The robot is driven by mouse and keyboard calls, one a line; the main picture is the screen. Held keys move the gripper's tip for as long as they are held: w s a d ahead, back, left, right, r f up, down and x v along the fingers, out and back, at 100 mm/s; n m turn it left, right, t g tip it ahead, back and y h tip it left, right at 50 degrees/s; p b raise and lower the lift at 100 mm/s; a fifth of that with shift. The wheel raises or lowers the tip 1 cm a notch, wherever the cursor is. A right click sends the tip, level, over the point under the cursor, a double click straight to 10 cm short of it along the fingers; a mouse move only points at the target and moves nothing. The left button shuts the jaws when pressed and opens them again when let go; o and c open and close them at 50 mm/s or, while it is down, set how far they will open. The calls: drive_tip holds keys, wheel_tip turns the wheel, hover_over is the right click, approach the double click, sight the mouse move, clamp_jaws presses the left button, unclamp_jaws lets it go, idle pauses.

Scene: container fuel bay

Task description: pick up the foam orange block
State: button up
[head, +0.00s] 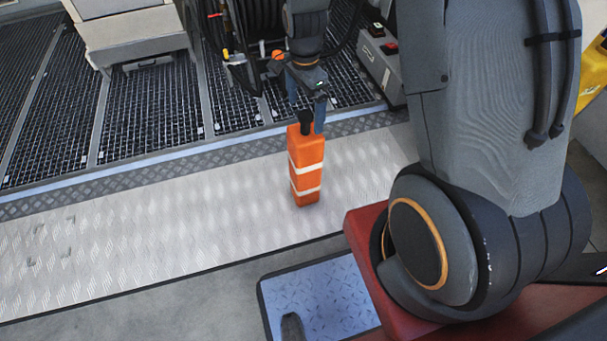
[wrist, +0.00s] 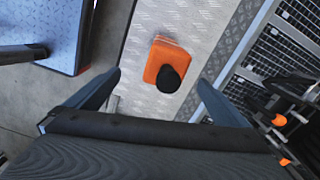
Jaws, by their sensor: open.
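The orange block (head: 306,172) stands upright on the light metal tread plate in the head view. It is tall, with two white bands and a black knob (head: 305,118) on top. The wrist view shows the block (wrist: 162,52) from above, with the dark knob (wrist: 169,78) over part of its top. My gripper (head: 306,114) is open at the block's top, pointing down. In the wrist view the two fingers of my gripper (wrist: 159,77) are spread wide, with clear gaps on both sides of the knob. Nothing is held. Whether a finger touches the block cannot be told.
The tread plate (head: 110,245) is otherwise clear to the left. Behind it lie dark floor grating (head: 150,115), a hose reel (head: 258,30) and a pale cabinet (head: 130,30). A grey box with a red switch (head: 389,48) stands right of my gripper.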

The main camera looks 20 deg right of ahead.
sight(302, 115)
drive_tip(key=f, duration=0.1)
drive_tip(key=w+f+m+b, duration=0.1)
drive_tip(key=f, duration=0.1)
drive_tip(key=w+f+m, duration=0.1)
drive_tip(key=f, duration=0.1)
drive_tip(key=shift+f, duration=0.25)
drive_tip(key=f, duration=0.2)
drive_tip(key=f+b, duration=0.1)
drive_tip(key=f, duration=0.2)
drive_tip(key=f+b, duration=0.1)
drive_tip(key=f, duration=0.1)
drive_tip(key=shift+d+f, duration=0.25)
drive_tip(key=shift+r, duration=0.15)
drive_tip(key=c, duration=1.9)
